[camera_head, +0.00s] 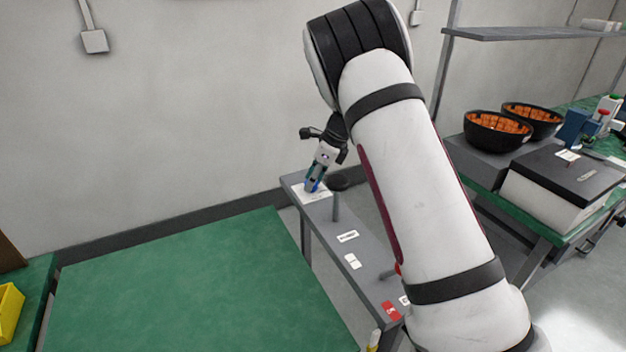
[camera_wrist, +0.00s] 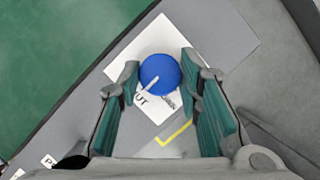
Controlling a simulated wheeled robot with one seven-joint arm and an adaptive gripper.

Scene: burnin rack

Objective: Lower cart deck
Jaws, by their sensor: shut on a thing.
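A blue round knob (camera_wrist: 160,74) with a white line across its top stands on a white printed plate (camera_wrist: 210,38), partly readable as "UT". My gripper (camera_wrist: 159,82) is over it in the wrist view, with a green-padded finger on each side, shut on it. In the head view my gripper (camera_head: 315,178) points down at the far end of a narrow grey panel (camera_head: 325,232). The blue knob is mostly hidden by the fingers there. I cannot tell which surface is the cart deck.
A black round-topped post (camera_head: 338,184) stands close to the right of my gripper. A green tabletop (camera_head: 190,285) lies clear at left. Black bowls (camera_head: 497,130) and a black-lidded box (camera_head: 570,180) are at right.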

